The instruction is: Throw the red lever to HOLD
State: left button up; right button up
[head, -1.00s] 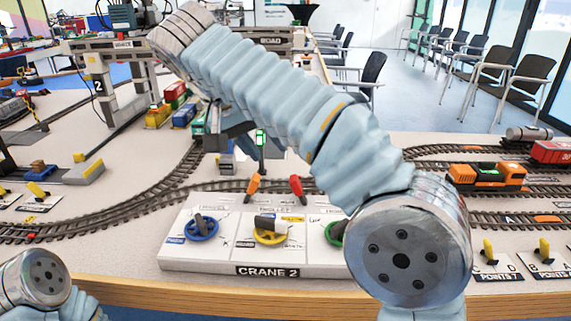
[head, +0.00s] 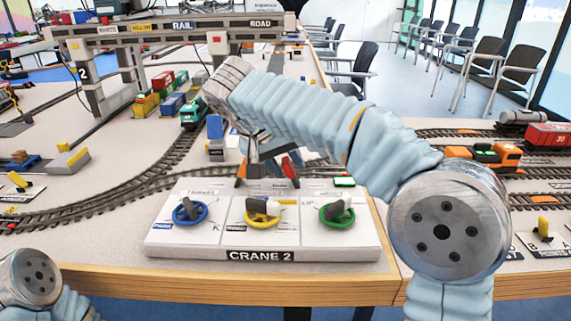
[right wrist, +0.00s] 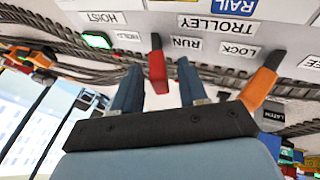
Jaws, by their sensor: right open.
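The red lever (right wrist: 158,72) stands on the crane 2 panel, between the HOLD label (right wrist: 127,36) and the RUN label (right wrist: 187,43) in the right wrist view. My right gripper (right wrist: 160,75) is open, with one blue finger on each side of the red handle. Gaps show between handle and fingers. In the head view the red lever (head: 289,168) is partly hidden by my right gripper (head: 284,168). The orange lever (right wrist: 260,85) is outside the fingers, by the LOCK label (right wrist: 240,50). My left gripper is out of view.
The crane 2 panel (head: 170,246) has blue (head: 190,212), yellow (head: 262,210) and green (head: 337,214) knobs in front of the levers. Tracks (head: 110,205) run behind and beside it. An orange locomotive (head: 485,156) stands to the right.

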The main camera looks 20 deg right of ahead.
grip_shut()
dwell(0.5)
jog(key=shift+s+d+r+m+t+y+b, duration=0.1)
jog(key=shift+s+d+m+t+y+b, duration=0.15)
jog(key=shift+d+y+b, duration=0.6)
jog(key=y, duration=0.1)
jog(key=d+y+b, duration=0.1)
jog(key=shift+s+m+t+y, duration=0.15)
jog(key=shift+m+t+y, duration=0.1)
jog(key=shift+t+y, duration=0.1)
jog(key=shift+s+d+m+t+y+b, duration=0.25)
jog(key=shift+d+y+b, duration=0.4)
jog(key=shift+y+b, duration=0.35)
jog(key=shift+s+d+m+t+y+b, duration=0.15)
jog(key=shift+d+m+t+y+b, duration=0.15)
jog(key=shift+d+y+b, duration=0.65)
jog(key=shift+a+y, duration=0.25)
jog(key=shift+a, duration=0.05)
grip_release()
